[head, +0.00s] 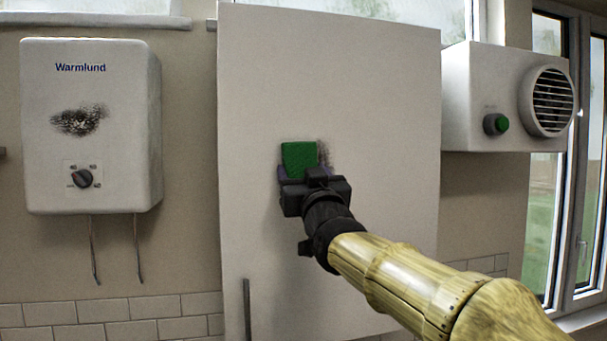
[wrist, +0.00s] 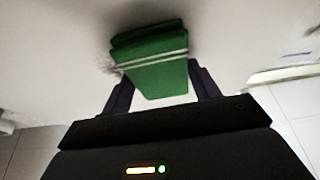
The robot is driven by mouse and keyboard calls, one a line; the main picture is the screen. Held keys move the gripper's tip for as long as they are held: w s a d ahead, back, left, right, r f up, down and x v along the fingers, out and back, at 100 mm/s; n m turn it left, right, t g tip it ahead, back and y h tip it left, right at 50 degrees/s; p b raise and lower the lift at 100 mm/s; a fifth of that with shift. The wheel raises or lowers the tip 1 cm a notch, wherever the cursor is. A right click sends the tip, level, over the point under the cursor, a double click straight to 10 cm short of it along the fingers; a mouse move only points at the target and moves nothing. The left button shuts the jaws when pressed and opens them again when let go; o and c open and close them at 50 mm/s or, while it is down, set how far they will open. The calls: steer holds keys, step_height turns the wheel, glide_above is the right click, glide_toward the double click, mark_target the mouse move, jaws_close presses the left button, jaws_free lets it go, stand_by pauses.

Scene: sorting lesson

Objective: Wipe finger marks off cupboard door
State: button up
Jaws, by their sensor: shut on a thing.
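The white cupboard door (head: 330,90) fills the middle of the head view, with a grey handle bar low at its left. My gripper (head: 302,175) is in front of the door and shut on a green sponge or cloth pad (head: 299,157). The wrist view shows the green pad (wrist: 155,72) between the two dark fingers, up at the white door surface; contact looks likely but is hard to tell. A dark smudge of finger marks (head: 324,152) shows just right of the pad. The pad and gripper hide part of the door there.
A white Warmlund water heater (head: 90,150) with a sooty dark patch and a knob hangs at the left. A white fan unit (head: 490,85) with a green knob juts out at the upper right. Windows (head: 550,180) are at the far right.

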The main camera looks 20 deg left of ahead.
mark_target(333, 165)
steer(key=shift+w+d+b, duration=0.55)
steer(key=shift+d+b, duration=0.15)
steer(key=shift+d, duration=0.1)
steer(key=shift+w+d+b, duration=0.5)
steer(key=shift+d+b, duration=0.15)
steer(key=shift+d, duration=0.1)
steer(key=shift+w+d+b, duration=0.2)
steer(key=shift+w+d, duration=0.3)
steer(key=shift+d, duration=0.3)
steer(key=shift+w+d+b, duration=0.15)
steer(key=shift+w+d, duration=0.35)
steer(key=shift+d, duration=0.25)
